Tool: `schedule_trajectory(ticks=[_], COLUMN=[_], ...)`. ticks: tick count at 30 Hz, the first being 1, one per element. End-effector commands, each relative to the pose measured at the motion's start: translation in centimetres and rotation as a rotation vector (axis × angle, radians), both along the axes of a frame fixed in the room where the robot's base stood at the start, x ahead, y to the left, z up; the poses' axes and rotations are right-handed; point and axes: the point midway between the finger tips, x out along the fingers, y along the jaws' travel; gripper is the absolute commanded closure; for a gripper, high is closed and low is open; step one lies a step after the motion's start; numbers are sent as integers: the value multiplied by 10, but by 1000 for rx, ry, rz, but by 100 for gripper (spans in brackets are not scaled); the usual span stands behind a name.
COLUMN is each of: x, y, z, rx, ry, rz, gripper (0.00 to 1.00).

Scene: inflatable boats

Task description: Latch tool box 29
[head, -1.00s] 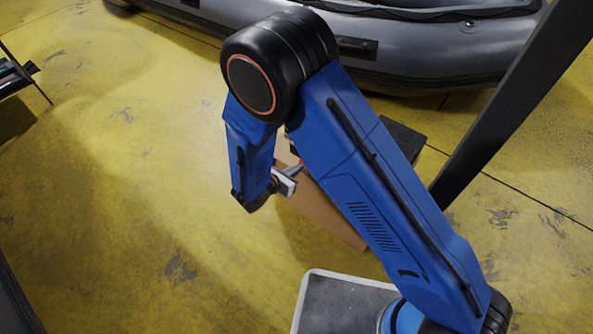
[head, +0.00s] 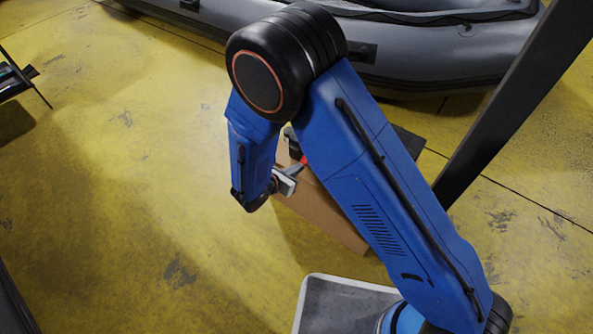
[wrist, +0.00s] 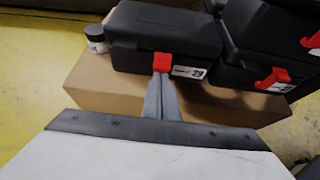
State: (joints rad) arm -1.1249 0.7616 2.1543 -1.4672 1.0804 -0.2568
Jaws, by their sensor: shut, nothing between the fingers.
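Tool box 29 (wrist: 165,30) is a black case with a white "29" label (wrist: 188,72) and a red latch (wrist: 165,62) on its front. It stands on a brown cardboard box. My gripper (wrist: 161,78) is shut and empty, its fingertips at the lower edge of this latch, touching or very close. I cannot tell whether the latch is fully fastened. In the head view my arm hides most of the tool boxes and the gripper.
Another black tool box (wrist: 272,35) with a red latch stands close on the right. A small dark jar (wrist: 96,38) is at the left. The cardboard box (wrist: 90,85) stands on yellow floor. A grey inflatable boat (head: 420,50) lies behind, and a dark post (head: 510,110) rises at right.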

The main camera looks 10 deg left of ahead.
Motion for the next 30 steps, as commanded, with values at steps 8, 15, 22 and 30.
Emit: schedule_trajectory(ticks=[8,15,22,30], x=[0,3,4,0], y=[0,-1,-2,1], z=[0,4,7,9], rx=[0,0,0,1], ry=[0,0,0,-1], rz=[0,0,0,0], gripper=[100,100,100,100])
